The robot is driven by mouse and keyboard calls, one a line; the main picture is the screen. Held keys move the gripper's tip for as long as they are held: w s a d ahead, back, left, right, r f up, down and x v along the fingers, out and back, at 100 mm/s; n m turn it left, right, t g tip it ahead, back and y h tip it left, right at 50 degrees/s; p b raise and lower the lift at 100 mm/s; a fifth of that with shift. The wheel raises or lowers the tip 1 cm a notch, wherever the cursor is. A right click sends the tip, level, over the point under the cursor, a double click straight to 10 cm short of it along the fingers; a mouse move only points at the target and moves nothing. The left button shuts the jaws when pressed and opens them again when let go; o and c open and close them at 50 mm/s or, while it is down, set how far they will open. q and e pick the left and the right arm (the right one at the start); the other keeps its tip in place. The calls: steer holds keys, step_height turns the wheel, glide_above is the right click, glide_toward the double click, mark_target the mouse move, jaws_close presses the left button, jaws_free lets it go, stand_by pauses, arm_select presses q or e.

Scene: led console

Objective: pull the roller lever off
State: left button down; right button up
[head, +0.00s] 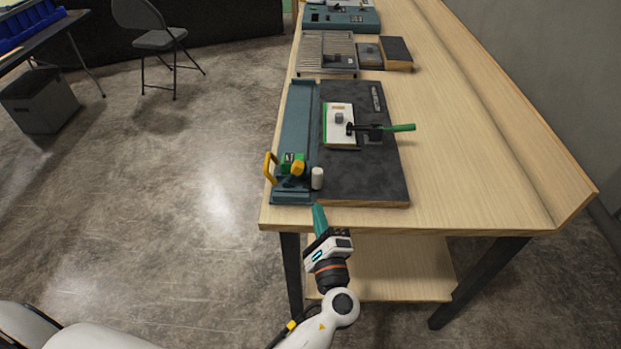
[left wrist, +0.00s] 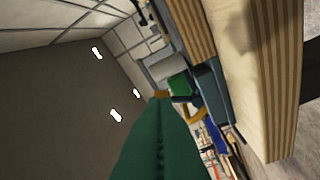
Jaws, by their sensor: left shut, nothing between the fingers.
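At the front left corner of the bench, a teal rail (head: 295,118) carries a small green box (head: 289,158) with a yellow-orange lever-like part (head: 298,168) and a yellow handle (head: 270,168). A short white cylinder (head: 317,178) stands just right of them. I cannot tell for certain which part is the roller lever. My left gripper (head: 319,210) is shut and empty at the bench's front edge, apart from these parts. In the left wrist view, my green fingers (left wrist: 155,115) point toward the green box (left wrist: 180,86) and hide part of the view. My right gripper is not in view.
A dark board (head: 365,180) holds a white plate (head: 338,115) and a black clamp with a green handle (head: 400,127). A slatted grey tray (head: 325,45) and another teal unit (head: 345,20) lie farther back. The bench's right side (head: 470,150) is clear.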

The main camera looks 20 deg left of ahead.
mark_target(293, 172)
arm_select(q)
steer(key=p+x, duration=0.3)
steer(key=x, duration=0.6)
steer(key=shift+w+a, duration=0.1)
steer(key=shift+a, duration=0.05)
steer(key=shift+w+a, duration=0.15)
steer(key=shift+w, duration=0.2)
steer(key=shift+a, duration=0.1)
